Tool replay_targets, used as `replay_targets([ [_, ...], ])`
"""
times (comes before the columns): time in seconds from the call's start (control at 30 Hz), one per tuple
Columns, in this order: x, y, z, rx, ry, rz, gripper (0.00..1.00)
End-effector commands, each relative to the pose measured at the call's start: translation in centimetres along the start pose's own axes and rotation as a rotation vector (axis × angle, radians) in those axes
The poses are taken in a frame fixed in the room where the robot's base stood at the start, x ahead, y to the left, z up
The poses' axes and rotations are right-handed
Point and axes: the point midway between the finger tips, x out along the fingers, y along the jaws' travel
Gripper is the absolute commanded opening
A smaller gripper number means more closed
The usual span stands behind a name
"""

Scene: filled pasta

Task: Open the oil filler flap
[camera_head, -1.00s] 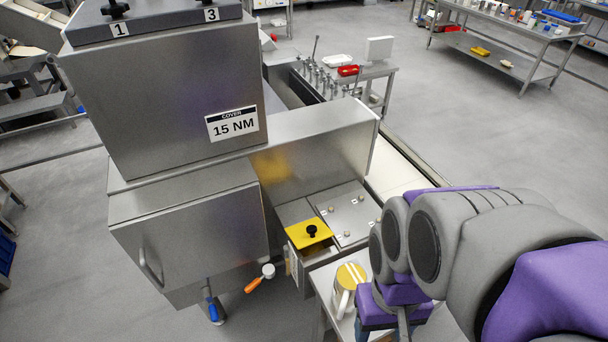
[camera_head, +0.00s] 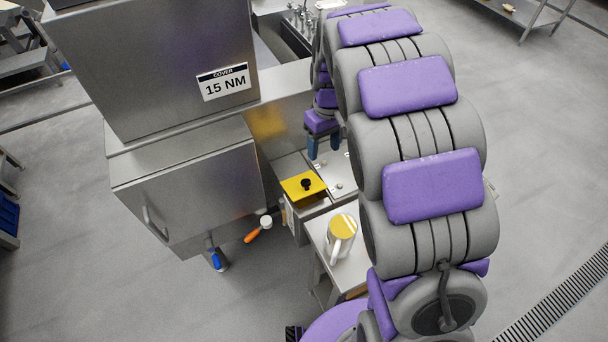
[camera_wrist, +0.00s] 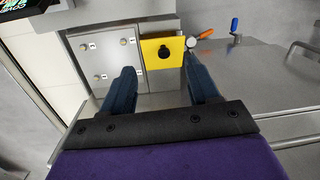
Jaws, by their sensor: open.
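The oil filler flap looks to be the yellow plate (camera_head: 301,186) with a black knob (camera_head: 306,184), lying closed on a steel box beside the machine. In the wrist view the yellow flap (camera_wrist: 162,51) and its knob (camera_wrist: 164,50) lie beyond my fingers, a little right of centre. My gripper (camera_wrist: 160,88) is open and empty, its two blue fingers spread wide and apart from the flap. In the head view my gripper (camera_head: 322,146) points down above the steel panels, behind and right of the flap.
Steel panels with small knobs (camera_wrist: 108,60) adjoin the flap. A yellow-topped jug (camera_head: 341,232) stands on a small table in front. An orange-handled valve (camera_head: 258,229) sticks out left of the box. The large machine housing (camera_head: 160,70) rises at left.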

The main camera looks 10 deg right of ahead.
Motion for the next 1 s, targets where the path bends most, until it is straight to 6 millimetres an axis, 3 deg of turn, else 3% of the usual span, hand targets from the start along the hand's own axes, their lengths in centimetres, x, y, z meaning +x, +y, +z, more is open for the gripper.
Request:
replay_targets([
  [0.13, 1.8, 0.5, -4.0, -0.079, 0.013, -0.014, 0.61],
  [0.33, 3.4, 0.3, -6.8, -0.143, 0.025, -0.023, 0.61],
  [0.57, 4.7, 0.3, -7.3, -0.156, 0.028, -0.025, 0.61],
  [1.0, 12.9, 0.1, -7.3, -0.153, 0.025, -0.027, 0.61],
])
